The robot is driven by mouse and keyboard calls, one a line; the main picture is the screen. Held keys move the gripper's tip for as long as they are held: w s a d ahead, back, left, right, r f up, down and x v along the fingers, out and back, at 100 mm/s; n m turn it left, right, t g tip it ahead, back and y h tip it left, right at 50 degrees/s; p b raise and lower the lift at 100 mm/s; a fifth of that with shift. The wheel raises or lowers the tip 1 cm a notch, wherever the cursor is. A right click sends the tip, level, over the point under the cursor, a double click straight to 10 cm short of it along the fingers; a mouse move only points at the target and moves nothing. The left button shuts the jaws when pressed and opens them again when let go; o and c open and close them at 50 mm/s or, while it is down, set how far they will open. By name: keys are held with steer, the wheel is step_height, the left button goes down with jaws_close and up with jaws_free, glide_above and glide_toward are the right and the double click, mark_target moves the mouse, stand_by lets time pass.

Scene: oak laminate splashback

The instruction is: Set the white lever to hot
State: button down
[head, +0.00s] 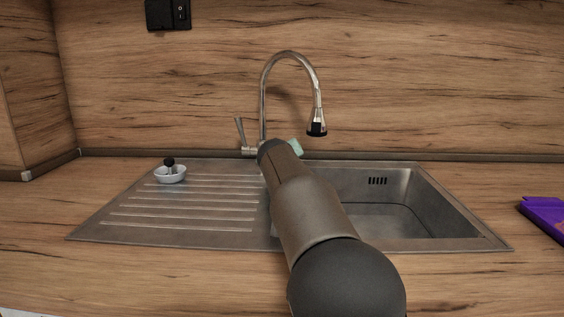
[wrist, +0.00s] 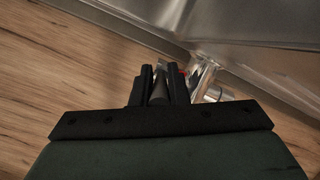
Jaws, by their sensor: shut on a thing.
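The tap (head: 263,95) is a chrome gooseneck with a black-tipped spout, standing behind the steel sink. Its lever (head: 240,132) looks grey metal rather than white; in the head view it sticks up, leaning slightly left, at the left of the tap base. In the wrist view my gripper (wrist: 160,74) has its two black fingers shut on the lever (wrist: 160,88), a tapered grey piece between them. The shiny tap body (wrist: 202,75) is just right of the fingers, with a small red mark by it. In the head view my arm hides the fingers.
A small white bowl (head: 176,177) with a dark knob stands on the ribbed drainboard (head: 130,213). The basin (head: 385,217) at right is empty. A purple object (head: 545,212) lies at the right edge. A black switch (head: 168,14) is on the wooden splashback.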

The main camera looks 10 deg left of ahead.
steer(key=shift+f, duration=0.1)
steer(key=c, duration=1.4)
jaws_free()
steer(key=b+v, duration=0.3)
steer(key=v, duration=1.4)
steer(key=shift+s+b, duration=0.2)
steer(key=shift+b, duration=0.2)
steer(key=shift+d, duration=0.1)
